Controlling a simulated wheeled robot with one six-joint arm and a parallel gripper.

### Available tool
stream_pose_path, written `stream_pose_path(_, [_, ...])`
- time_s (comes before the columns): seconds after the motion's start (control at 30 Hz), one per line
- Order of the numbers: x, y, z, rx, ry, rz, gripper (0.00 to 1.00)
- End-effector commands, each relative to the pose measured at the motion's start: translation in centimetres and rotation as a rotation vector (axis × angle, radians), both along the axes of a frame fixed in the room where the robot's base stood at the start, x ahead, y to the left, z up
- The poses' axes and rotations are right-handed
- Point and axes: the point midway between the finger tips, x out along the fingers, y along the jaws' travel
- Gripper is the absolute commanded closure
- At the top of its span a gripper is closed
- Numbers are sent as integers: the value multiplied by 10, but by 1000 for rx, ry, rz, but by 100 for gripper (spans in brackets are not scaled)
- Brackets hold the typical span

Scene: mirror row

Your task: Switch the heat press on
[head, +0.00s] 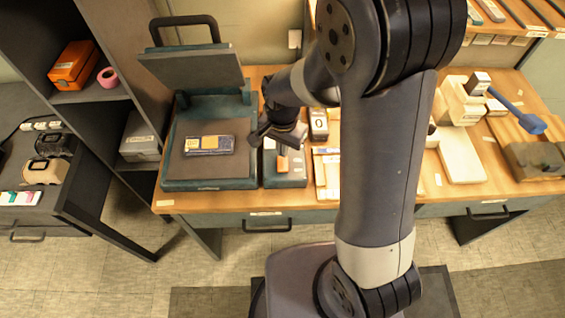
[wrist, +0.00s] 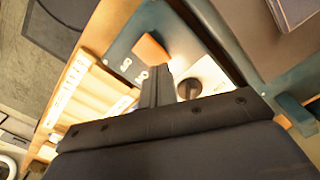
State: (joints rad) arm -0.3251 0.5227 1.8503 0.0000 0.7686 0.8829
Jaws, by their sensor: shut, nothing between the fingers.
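The heat press (head: 210,178) stands on the wooden bench with its upper plate (head: 195,68) raised. Its grey-blue control box (head: 285,181) is at its right side. An orange switch (head: 283,164) sits on the box; it also shows in the wrist view (wrist: 150,48), beside small white marks. A dark knob (wrist: 189,89) on a white dial is on the same panel. My gripper (head: 268,138) is over the back of the control box. In the wrist view its shut, empty fingers (wrist: 158,74) point between the switch and the knob. Whether they touch the panel I cannot tell.
A dark item with a yellow label (head: 209,144) lies on the press's lower plate. A small box (head: 319,124) and pale labelled pieces (head: 327,172) are right of the control box. My arm hides the bench's middle. A dark shelf (head: 120,100) stands at left.

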Motion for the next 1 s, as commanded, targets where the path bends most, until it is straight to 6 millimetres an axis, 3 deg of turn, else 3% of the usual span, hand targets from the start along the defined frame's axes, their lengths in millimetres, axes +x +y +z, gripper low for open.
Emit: stream_pose_path(1.0, [0,0,-10,0,0,0,100])
